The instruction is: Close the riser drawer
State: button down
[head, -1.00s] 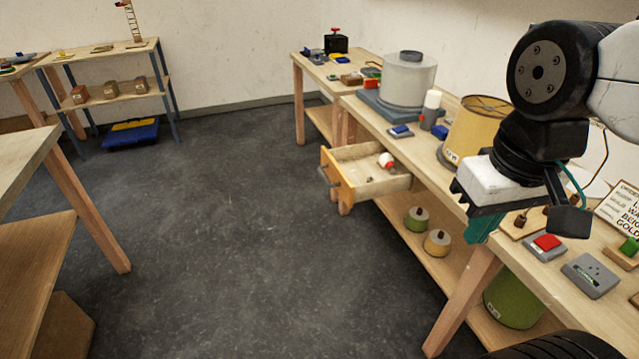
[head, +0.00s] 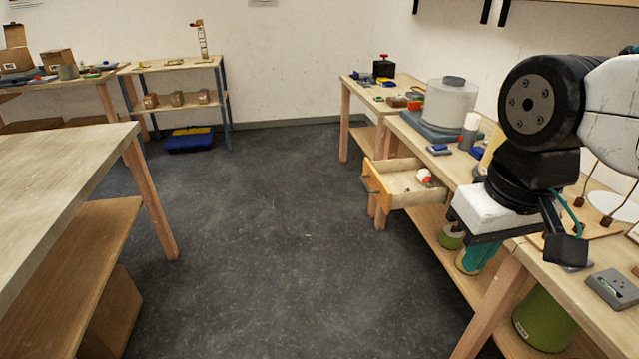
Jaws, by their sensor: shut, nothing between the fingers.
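The riser drawer is open, pulled out from the left side of the long right-hand bench. Its orange front (head: 376,187) with dark handles faces the floor aisle, and its pale wooden tray (head: 397,178) is exposed. A small red-and-white object (head: 425,176) lies inside, toward the back.
The long bench (head: 460,169) carries a grey cylinder (head: 449,104) and a small blue-grey block (head: 439,150). A green canister (head: 541,318) stands on its lower shelf. A table (head: 60,170) stands at the left. The dark floor (head: 270,230) between is clear.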

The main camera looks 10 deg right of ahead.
aim_at(389, 181)
jog(key=u, duration=0.3)
jog(key=i, duration=1.45)
jog(key=z, duration=0.35)
